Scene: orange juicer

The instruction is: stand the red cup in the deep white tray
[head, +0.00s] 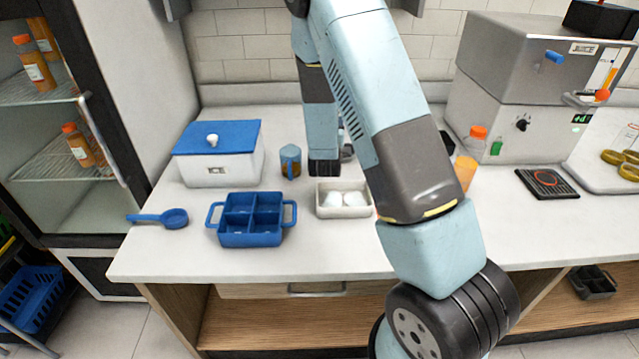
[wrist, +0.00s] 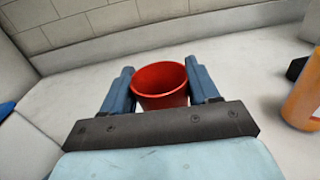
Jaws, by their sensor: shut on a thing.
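The red cup (wrist: 160,84) is between the two blue fingers of my gripper (wrist: 160,66) in the wrist view. The gripper is shut on it. Its open rim faces up and its inside looks empty. Its base is hidden by the gripper body, so I cannot tell whether it touches anything. I cannot tell whether this is the deep tray.

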